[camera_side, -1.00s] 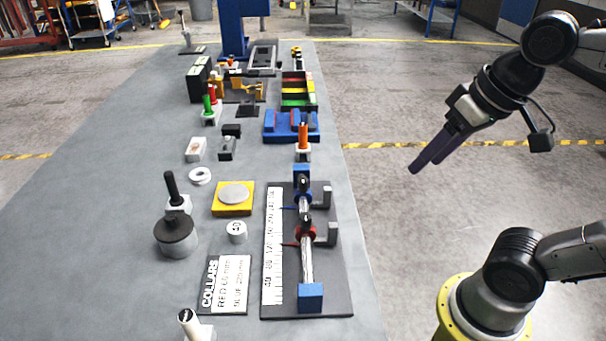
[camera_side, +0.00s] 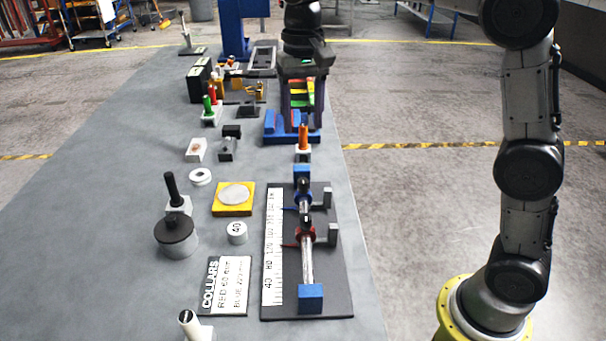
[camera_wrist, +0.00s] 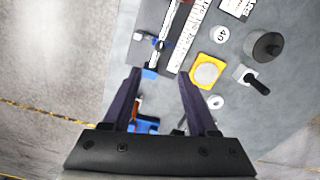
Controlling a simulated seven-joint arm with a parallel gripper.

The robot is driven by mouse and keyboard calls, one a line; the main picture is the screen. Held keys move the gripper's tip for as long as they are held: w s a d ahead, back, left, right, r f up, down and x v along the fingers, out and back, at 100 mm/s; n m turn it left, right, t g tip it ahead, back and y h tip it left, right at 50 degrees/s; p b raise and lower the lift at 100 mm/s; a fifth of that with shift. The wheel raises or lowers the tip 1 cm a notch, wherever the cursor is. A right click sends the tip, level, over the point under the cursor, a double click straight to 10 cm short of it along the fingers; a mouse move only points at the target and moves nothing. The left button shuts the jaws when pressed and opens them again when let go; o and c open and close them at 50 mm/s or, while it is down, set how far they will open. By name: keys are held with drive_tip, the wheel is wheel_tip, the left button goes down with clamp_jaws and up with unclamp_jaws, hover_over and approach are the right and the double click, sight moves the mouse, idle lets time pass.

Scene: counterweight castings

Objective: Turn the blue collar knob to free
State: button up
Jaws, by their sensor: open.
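The blue collar (camera_side: 304,198) sits on the shiny rod towards its far end, with a black knob (camera_side: 304,184) on top. The collar also shows in the wrist view (camera_wrist: 161,44), beyond my fingertips; the knob's setting is too small to read. The red collar (camera_side: 305,234) is on the same rod, nearer the camera, with its own black knob (camera_side: 305,217). My gripper (camera_side: 302,120) points down beyond the far end of the rod fixture, apart from both collars. In the wrist view its fingers (camera_wrist: 160,73) are spread, with nothing held between them.
The fixture's dark base (camera_side: 335,285) carries a white scale (camera_side: 272,245) and grey brackets (camera_side: 328,198). An orange-topped post (camera_side: 303,138) and a blue block rack (camera_side: 275,125) stand beyond it. A yellow plate (camera_side: 233,209) lies left.

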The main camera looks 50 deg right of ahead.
sight(303, 180)
wheel_tip(303, 180, down, 14)
drive_tip(key=shift+r, duration=0.2)
idle(0.4)
clamp_jaws()
